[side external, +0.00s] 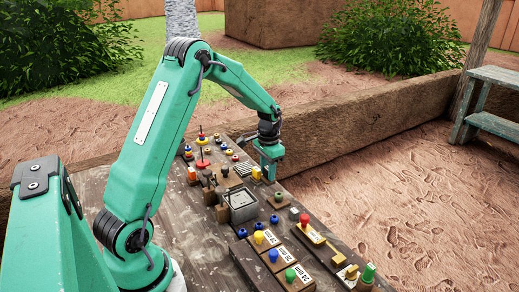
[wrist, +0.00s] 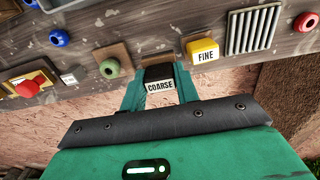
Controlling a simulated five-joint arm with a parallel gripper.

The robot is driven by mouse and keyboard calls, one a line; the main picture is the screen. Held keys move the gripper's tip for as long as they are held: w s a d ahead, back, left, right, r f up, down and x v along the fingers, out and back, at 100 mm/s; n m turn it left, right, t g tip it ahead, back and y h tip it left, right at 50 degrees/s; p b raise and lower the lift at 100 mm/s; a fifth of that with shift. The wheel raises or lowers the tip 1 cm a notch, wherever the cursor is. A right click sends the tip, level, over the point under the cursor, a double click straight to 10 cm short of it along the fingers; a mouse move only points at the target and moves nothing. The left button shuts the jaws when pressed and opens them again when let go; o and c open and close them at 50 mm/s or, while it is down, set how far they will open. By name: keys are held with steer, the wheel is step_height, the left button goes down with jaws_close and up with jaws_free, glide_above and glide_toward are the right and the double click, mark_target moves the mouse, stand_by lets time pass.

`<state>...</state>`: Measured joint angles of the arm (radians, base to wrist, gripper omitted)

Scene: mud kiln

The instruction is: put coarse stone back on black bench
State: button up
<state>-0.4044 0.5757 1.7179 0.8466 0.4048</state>
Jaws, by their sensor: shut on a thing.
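The coarse stone (wrist: 160,74) is a black block with a white label reading COARSE. In the wrist view my gripper (wrist: 161,88) is shut on it, with one green finger at each side. The stone overlaps the near edge of the dark weathered bench (wrist: 136,37), in front of a small brown wooden piece (wrist: 160,57). I cannot tell whether it touches either. In the side view my gripper (side external: 269,172) points down by the bench's far edge. The stone cannot be made out there. The bench (side external: 185,225) also shows in that view.
A yellow block labelled FINE (wrist: 203,50) sits close beside the held stone. A slatted grille (wrist: 252,30), a green knob (wrist: 110,68) and a red button (wrist: 26,88) are along the edge. A metal-rimmed box (side external: 240,207) stands mid-bench. A low earthen wall (side external: 340,135) runs behind.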

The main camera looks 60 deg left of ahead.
steer(key=shift+f, duration=1.5)
steer(key=o, duration=0.7)
steer(key=shift+f, duration=0.15)
step_height(320, 180, up, 12)
steer(key=shift+r, duration=0.2)
